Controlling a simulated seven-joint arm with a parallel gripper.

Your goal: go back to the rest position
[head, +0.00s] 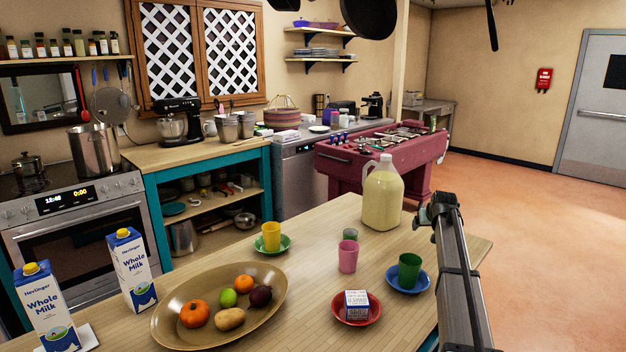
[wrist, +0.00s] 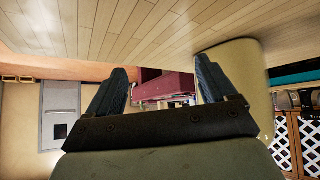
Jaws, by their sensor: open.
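My gripper (head: 437,207) is above the right end of the wooden table (head: 313,230) in the head view, just right of the large jug of pale yellow liquid (head: 382,198). In the wrist view my gripper (wrist: 166,85) shows two dark fingers set wide apart with nothing between them. The wrist picture is upside down, with the table planks (wrist: 100,25) along the top. The jug (wrist: 246,85) stands close beside one finger there; I cannot tell whether they touch.
A green cup (head: 409,270) on a blue saucer (head: 408,289) stands beside my arm. A pink cup (head: 347,256), a small carton (head: 356,304) on a red saucer, a yellow cup (head: 271,236), a fruit platter (head: 262,312) and two milk cartons (head: 133,268) stand further left. Open floor (head: 530,210) lies right.

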